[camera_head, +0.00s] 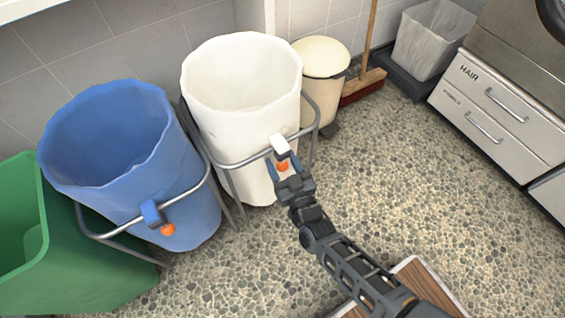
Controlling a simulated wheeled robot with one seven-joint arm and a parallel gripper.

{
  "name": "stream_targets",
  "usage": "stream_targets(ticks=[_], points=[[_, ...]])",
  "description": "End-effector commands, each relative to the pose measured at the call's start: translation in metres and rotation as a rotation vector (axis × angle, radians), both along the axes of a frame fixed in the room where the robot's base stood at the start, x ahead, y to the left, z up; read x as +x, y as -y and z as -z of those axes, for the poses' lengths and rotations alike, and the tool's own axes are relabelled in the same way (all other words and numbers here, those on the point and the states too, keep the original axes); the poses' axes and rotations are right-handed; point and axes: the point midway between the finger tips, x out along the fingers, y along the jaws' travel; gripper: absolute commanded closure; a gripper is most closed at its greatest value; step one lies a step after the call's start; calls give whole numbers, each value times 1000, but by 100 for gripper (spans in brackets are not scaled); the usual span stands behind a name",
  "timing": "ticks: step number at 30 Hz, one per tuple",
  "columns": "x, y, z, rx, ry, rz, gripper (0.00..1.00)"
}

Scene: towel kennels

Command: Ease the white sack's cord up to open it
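The white sack (240,120) hangs open-mouthed in a grey metal stand (316,112), centre left. At its front is a white block (279,144) on the stand's rail. An orange ball (282,166), apparently the cord's end, hangs just below the block. My gripper (283,167) reaches in from the lower right. Its fingers are apart, one on each side of the orange ball, just under the white block. I cannot tell whether they touch the ball. The cord itself is too small or hidden to make out.
A blue sack (190,185) with its own orange ball (167,229) stands left, beside a green bin (85,265). Behind are a cream bin (318,85), a broom (362,84) and a grey bin (425,45). Drawers (480,110) stand right. The pebbled floor (420,190) between is clear.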

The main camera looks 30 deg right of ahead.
Motion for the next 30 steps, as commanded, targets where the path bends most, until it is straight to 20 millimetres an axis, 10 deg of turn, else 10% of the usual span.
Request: stream_targets(ticks=[30], points=[[-78, -12, 1, 0, -1, 0, 43]])
